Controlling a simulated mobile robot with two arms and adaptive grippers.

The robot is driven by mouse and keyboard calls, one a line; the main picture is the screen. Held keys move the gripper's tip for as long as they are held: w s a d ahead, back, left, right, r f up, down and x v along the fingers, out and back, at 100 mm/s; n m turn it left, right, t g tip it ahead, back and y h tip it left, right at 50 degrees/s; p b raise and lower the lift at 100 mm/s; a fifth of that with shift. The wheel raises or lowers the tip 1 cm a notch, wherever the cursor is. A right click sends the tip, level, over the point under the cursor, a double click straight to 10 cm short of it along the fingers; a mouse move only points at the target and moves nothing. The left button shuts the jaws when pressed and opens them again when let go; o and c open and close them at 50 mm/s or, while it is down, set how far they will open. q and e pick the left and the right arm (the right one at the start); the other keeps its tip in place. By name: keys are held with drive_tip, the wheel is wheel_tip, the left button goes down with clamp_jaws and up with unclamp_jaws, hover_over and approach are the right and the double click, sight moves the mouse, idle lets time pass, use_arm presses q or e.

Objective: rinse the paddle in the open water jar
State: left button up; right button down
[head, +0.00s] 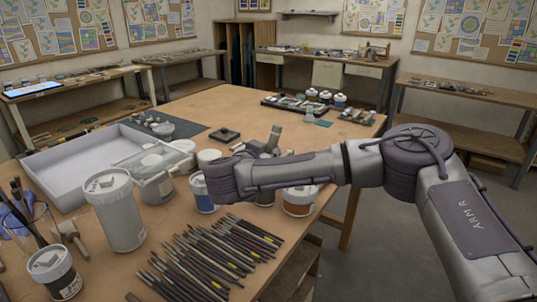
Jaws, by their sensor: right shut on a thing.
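My right arm comes in from the right, and its gripper (256,149) is over the table, largely hidden behind my own wrist. It is shut on a slim grey-green thing (274,137), which stands up slightly tilted and looks like the paddle's handle. The paddle's lower end is hidden behind the arm. A jar (265,199) shows partly below the forearm. I cannot tell whether it is the open water jar or whether the paddle is inside it. My left gripper is not in view.
A blue-labelled jar (204,201) and an orange-labelled jar (299,203) stand near the arm. Many brushes (215,255) lie in front. A tall white container (116,212), a clear box (160,184) and a white tray (50,158) stand left. The table's far middle (205,103) is clear.

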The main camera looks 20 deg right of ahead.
sight(276, 130)
drive_tip(key=shift+r, duration=0.15)
drive_tip(key=shift+w+d+r+p, duration=0.1)
drive_tip(key=shift+d+r+p, duration=0.25)
drive_tip(key=shift+r, duration=0.5)
drive_tip(key=shift+s+d+r+p, duration=0.1)
drive_tip(key=shift+d+r+p, duration=0.1)
drive_tip(key=shift+r+p, duration=0.45)
drive_tip(key=shift+w+d+r+p, duration=0.1)
drive_tip(key=shift+d+r+p, duration=0.15)
drive_tip(key=shift+r, duration=0.8)
drive_tip(key=shift+r+p, duration=0.8)
drive_tip(key=shift+r, duration=1.4)
